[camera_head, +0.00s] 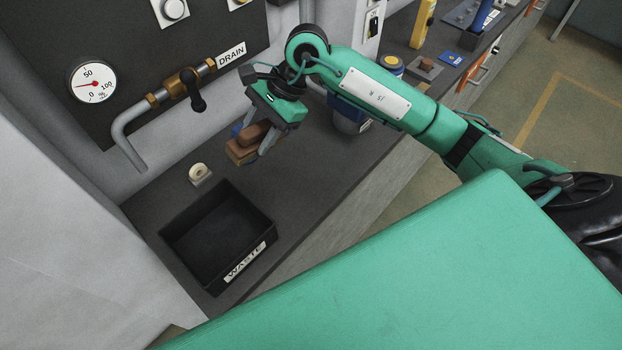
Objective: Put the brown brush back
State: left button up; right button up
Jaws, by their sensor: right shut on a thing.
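The brown brush (242,150) is a small block with a brown upper part and a lighter lower part, left of the middle of the camera_head view. My right gripper (254,143) reaches down over it, with its fingers on either side, and is shut on the brush. The brush is at or just above the dark counter; I cannot tell whether it touches. Part of it is hidden by the fingers. My left gripper is not in view.
A black tray labelled WASTE (263,226) stands on the counter at the front. A DRAIN pipe with a valve (186,87) and a gauge (92,83) are on the back panel. Several items stand farther right.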

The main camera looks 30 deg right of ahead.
jog(key=s+d+r+g+h, duration=0.2)
jog(key=s+d+r+h, duration=0.1)
jog(key=d, duration=0.7)
jog(key=f+p, duration=0.1)
jog(key=f, duration=0.6)
jog(key=f+p, duration=0.2)
jog(key=f, duration=0.6)
jog(key=shift+w+d, duration=0.2)
notch_tip(320, 180, down, 3)
jog(key=shift+f+p, duration=0.1)
jog(key=shift+p, duration=0.6)
jog(key=shift+f, duration=0.45)
jog(key=o, duration=0.9)
